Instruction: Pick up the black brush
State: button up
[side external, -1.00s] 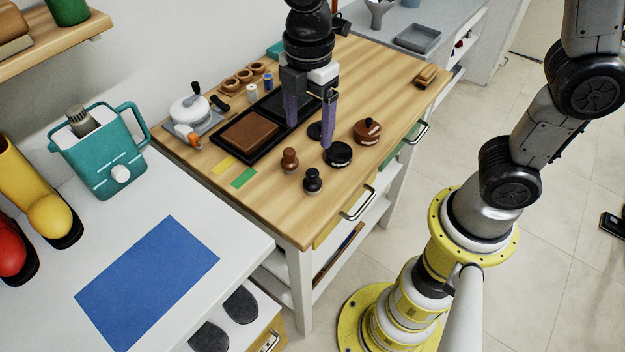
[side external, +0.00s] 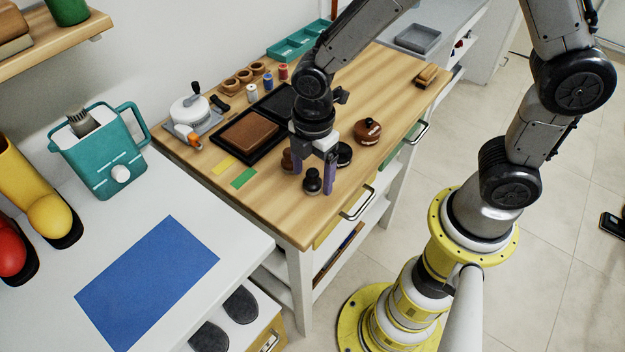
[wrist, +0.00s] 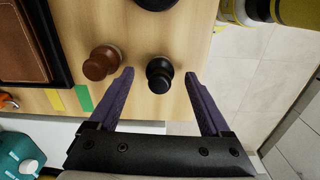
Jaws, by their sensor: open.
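A small black knobbed piece (side external: 311,182), which looks like the black brush, stands upright on the wooden worktop (side external: 290,220) near its front edge. In the wrist view the black piece (wrist: 159,75) lies between my fingertips, nearer the left one. My gripper (side external: 313,180) points down with its two purple fingers apart, one on each side of the piece. In the wrist view my gripper (wrist: 159,76) is open, with a gap on both sides of the piece. I cannot tell how far the fingertips are above the worktop.
A similar brown knobbed piece (wrist: 101,63) stands just outside my left finger. A round black piece (side external: 343,154) and a round brown one (side external: 367,131) stand behind. A black tray (side external: 250,135) with a brown block lies left. Yellow and green strips (side external: 243,177) lie nearby.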

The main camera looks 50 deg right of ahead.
jog(key=shift+f, duration=0.1)
jog(key=shift+c, duration=0.2)
grip_shut()
jog(key=shift+r, duration=0.45)
notch_tip(320, 180, up, 2)
jog(key=shift+r, duration=0.1)
jog(key=s+d+r, duration=0.5)
jog(key=s+r, duration=0.5)
jog(key=s, duration=0.3)
jog(key=shift+d, duration=0.1)
